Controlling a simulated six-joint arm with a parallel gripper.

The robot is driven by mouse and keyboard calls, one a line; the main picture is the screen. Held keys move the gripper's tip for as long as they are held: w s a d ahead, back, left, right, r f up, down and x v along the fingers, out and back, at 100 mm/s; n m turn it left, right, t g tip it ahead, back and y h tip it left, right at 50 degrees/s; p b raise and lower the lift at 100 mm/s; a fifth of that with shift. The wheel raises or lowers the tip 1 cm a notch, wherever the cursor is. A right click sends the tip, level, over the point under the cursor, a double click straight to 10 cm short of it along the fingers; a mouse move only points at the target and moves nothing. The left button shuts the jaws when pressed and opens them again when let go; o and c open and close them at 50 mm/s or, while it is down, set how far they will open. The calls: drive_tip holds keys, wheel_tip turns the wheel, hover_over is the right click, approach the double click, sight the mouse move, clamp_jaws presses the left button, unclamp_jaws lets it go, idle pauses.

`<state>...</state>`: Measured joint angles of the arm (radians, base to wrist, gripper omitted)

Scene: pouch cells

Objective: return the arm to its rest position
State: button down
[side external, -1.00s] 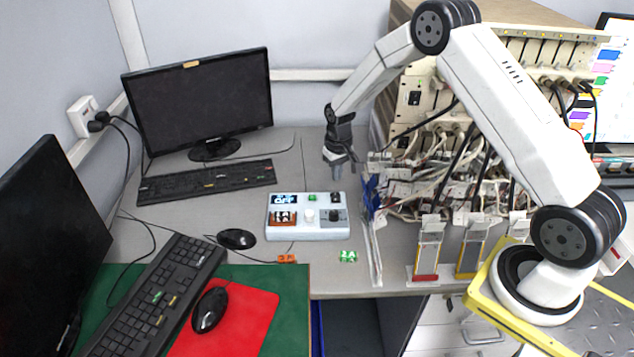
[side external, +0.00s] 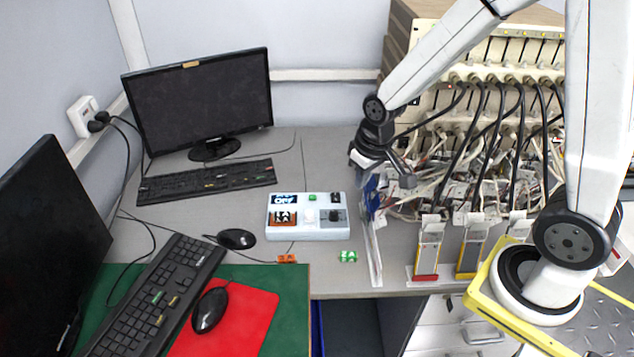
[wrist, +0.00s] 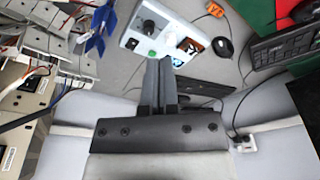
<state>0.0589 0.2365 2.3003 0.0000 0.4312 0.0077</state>
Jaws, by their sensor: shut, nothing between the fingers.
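My gripper (side external: 408,178) is raised in front of the rack of cables, to the right of the white control box. Its fingers are together and hold nothing. In the wrist view the gripper (wrist: 158,62) shows its two dark fingers side by side, with the control box (wrist: 160,32) beyond their tips. The control box (side external: 306,232) lies on the grey table, apart from the gripper, with knobs, a small green part and an ON/OFF label on it.
The cell tester rack (side external: 480,110) with many loose cables stands close behind and right of my gripper. Several pouch cells (side external: 428,248) stand in holders at the table's front right. A monitor (side external: 200,95) and keyboard (side external: 207,181) are at the left. Table around the box is mostly clear.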

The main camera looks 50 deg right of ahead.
drive_tip(key=s+a+r, duration=0.1)
drive_tip(key=s+a, duration=0.1)
drive_tip(key=s, duration=0.5)
drive_tip(key=shift+n+t, duration=0.3)
drive_tip(key=shift+n, duration=0.1)
drive_tip(key=shift+r, duration=0.1)
idle(0.5)
